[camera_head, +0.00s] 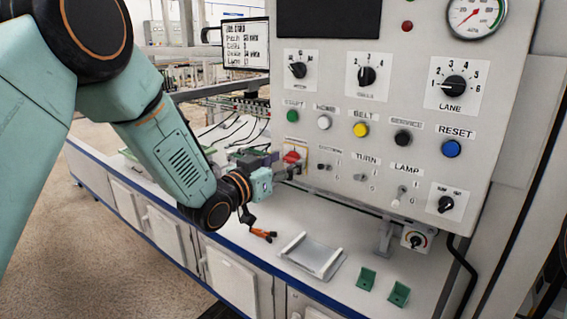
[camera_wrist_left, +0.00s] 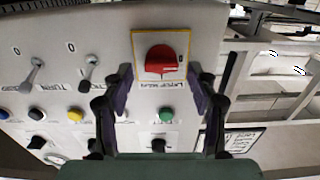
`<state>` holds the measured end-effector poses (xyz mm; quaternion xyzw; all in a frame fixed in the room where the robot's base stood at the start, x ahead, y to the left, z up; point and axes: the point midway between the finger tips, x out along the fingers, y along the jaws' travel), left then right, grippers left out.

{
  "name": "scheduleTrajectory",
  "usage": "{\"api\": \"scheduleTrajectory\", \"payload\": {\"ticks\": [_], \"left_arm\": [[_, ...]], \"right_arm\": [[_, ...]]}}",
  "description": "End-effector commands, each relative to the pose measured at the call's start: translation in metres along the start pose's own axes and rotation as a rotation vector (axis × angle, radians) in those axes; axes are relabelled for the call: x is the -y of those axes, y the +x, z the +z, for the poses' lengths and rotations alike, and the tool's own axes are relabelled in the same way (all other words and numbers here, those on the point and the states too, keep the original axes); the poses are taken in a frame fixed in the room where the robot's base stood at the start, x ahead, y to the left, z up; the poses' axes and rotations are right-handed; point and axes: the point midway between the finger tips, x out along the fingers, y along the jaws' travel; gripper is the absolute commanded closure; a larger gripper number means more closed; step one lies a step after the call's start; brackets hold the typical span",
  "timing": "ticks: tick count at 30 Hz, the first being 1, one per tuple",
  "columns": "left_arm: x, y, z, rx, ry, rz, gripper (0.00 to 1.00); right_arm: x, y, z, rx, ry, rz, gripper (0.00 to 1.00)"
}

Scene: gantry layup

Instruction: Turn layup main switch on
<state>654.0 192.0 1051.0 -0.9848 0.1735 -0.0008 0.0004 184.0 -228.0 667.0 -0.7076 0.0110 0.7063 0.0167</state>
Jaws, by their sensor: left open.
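The main switch, a red rotary knob (camera_head: 292,157) on a yellow-edged plate, sits at the lower left of the grey control panel (camera_head: 400,100). In the left wrist view, which is upside down, the red knob (camera_wrist_left: 162,60) is near the top centre. My left gripper (camera_head: 286,170) is just in front of the switch and partly hides it in the head view. In the wrist view its two open fingers (camera_wrist_left: 161,78) stand on either side of the knob. I cannot tell whether they touch it. My right gripper is not in view.
Toggles, coloured buttons and dials, including the green START button (camera_head: 292,116), crowd the panel near the switch. Below, the white bench (camera_head: 345,285) holds a grey tray (camera_head: 312,254), green brackets (camera_head: 366,278) and an orange-handled tool (camera_head: 263,234). A monitor (camera_head: 246,44) stands behind.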

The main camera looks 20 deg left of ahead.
Motion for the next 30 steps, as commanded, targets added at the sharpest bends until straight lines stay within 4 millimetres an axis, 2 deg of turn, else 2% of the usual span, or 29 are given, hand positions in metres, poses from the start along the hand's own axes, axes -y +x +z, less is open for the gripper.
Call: {"api": "scheduleTrajectory", "payload": {"ticks": [6,25,30], "left_arm": [[0.0002,0.0014,0.0,0.0,0.0,-0.001,0.42],[0.0,0.0011,0.0001,0.0,0.001,0.0,0.96],[0.0,0.0011,0.0003,0.001,0.009,0.0,0.96]], "right_arm": [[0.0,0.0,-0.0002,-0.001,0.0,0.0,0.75],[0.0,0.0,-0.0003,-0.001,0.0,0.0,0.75],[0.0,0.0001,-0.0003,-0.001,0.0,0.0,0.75]]}}
